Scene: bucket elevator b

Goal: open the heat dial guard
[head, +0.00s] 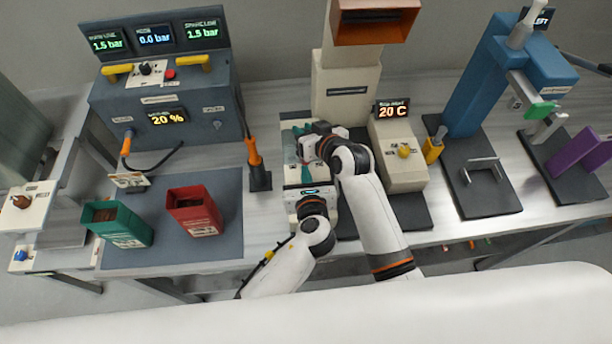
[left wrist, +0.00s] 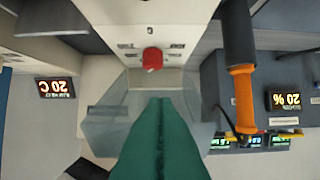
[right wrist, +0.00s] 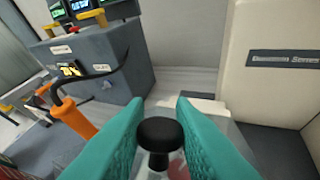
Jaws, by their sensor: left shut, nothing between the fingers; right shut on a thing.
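The heat dial guard (left wrist: 105,132) is a clear, see-through cover, seen in the left wrist view beside and behind my left fingers. A red dial (left wrist: 152,59) shows on a pale panel near it. My left gripper (head: 305,172) is shut and empty; its green fingers fill the lower middle of its wrist view. My right gripper (head: 298,148) is shut on a black knob (right wrist: 160,132), which sits between its teal fingers. Clear material and a blurred red spot show below the knob. How far the guard is raised, I cannot tell; my grippers hide much of it in the head view.
A beige box (head: 400,153) with a yellow knob and a 20 C display stands right. An orange-handled tool (head: 254,155) stands close on the left. Green (head: 117,224) and red (head: 195,211) bins sit on a grey mat. A tall beige column (head: 345,90) rises behind.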

